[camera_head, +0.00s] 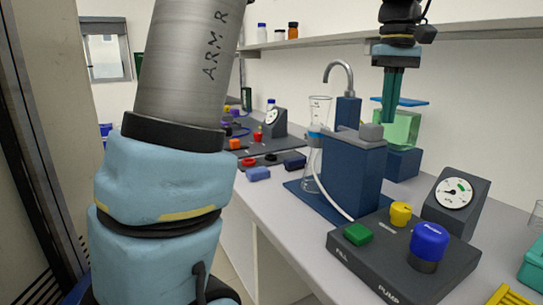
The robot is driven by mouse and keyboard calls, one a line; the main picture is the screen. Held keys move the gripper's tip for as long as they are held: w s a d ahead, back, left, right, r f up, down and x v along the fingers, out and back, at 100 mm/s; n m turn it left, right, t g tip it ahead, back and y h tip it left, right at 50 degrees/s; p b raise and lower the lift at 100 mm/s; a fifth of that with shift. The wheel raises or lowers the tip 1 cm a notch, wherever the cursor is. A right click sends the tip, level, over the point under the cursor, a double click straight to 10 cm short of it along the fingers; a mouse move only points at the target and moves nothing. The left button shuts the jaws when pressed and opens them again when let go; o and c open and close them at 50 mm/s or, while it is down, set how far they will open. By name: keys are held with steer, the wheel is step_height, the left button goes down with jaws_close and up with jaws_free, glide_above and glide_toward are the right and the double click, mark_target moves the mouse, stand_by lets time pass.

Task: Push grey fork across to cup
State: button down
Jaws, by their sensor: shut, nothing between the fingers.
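A grey piece (371,131), which looks like the grey fork, sits on top of the dark blue block (352,175). Its prongs are too small to make out. A clear glass vessel (317,115), possibly the cup, stands upright just left of that block, with a blue band around it. My gripper (389,119) points down at the right end of the grey piece, its dark teal fingers shut and empty. I cannot tell whether the fingertips touch the grey piece.
A translucent green container (403,130) with a blue lid stands behind the gripper. A grey tap (340,70) curves over the vessel. A pump panel (400,262) with green, yellow and blue knobs and a gauge (454,193) lies in front. A shelf (420,34) runs along the wall.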

steer(key=shift+f, duration=0.15)
step_height(320, 180, down, 3)
steer(key=shift+f+b, duration=0.15)
steer(key=shift+b, duration=0.65)
steer(key=shift+w, duration=0.15)
